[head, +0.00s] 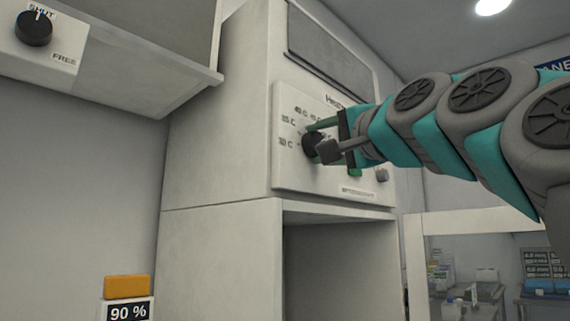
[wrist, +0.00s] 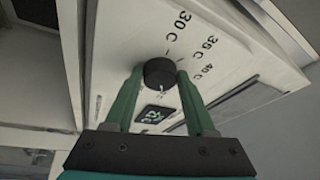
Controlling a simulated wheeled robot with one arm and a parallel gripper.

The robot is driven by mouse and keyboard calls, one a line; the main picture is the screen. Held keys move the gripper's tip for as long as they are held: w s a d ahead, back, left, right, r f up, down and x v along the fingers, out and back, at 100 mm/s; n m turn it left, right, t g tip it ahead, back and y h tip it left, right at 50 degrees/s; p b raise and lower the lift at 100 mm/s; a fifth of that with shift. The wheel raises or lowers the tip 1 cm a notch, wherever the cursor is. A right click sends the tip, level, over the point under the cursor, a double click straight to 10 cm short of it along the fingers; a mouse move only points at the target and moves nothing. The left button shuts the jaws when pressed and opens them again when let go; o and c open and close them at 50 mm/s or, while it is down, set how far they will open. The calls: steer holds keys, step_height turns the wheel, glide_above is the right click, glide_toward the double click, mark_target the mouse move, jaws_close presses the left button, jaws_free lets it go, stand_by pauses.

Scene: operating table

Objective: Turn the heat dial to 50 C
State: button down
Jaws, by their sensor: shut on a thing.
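The heat dial (head: 309,143) is a round black knob on the white front panel (head: 285,175) of a tall cabinet. Temperature labels curve around it; 30 C, 35 C and 40 C can be read in the wrist view. My gripper (head: 318,138) comes from the right, its green fingers on either side of the dial. In the wrist view the dial (wrist: 160,72) sits between the fingertips of my gripper (wrist: 157,76), which is shut on it. A small pale mark shows on the dial's lower part, but its exact setting cannot be told. The 50 C label cannot be made out.
A small grey knob (head: 382,175) is at the panel's lower right. A dark screen (head: 328,50) is above the panel, an open compartment (head: 340,255) below. At upper left is another black knob (head: 34,28) marked SHUT and FREE. An orange block (head: 127,287) is at lower left.

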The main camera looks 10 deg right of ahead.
steer(key=shift+r+m, duration=0.1)
steer(key=shift+m, duration=0.2)
steer(key=c, duration=0.5)
jaws_free()
steer(key=shift+s, duration=0.1)
steer(key=shift+b+v, duration=0.45)
steer(key=shift+v, duration=3.35)
